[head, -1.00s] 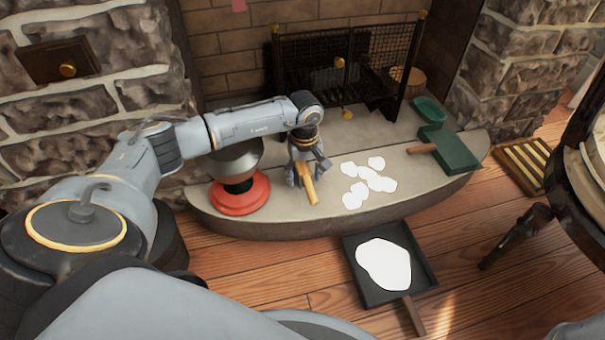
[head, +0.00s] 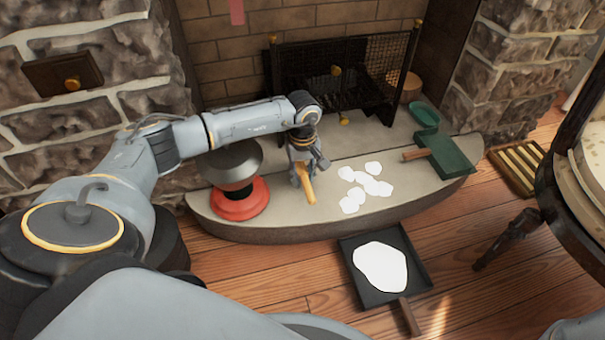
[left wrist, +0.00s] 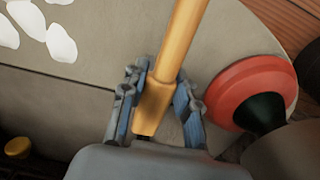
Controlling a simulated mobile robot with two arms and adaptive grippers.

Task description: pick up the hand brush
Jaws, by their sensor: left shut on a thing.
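My left gripper (head: 305,175) is over the stone hearth in the head view. Its fingers are closed around a yellow-orange wooden handle (head: 308,190). In the left wrist view, the handle (left wrist: 178,45) runs between the fingers (left wrist: 155,105) and out of the top of the picture. No bristles show on it, so I cannot tell from these views whether it is the hand brush. A flat green piece with a brown handle (head: 447,156) lies at the right of the hearth, apart from the gripper. My right gripper is not in view.
A red round base (head: 240,200) under a grey dome (head: 232,158) stands just left of the gripper. Several white flat patches (head: 366,180) lie to the right. A dark pan (head: 412,262) with a white patch is on the floor. A fire screen (head: 380,70) stands behind.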

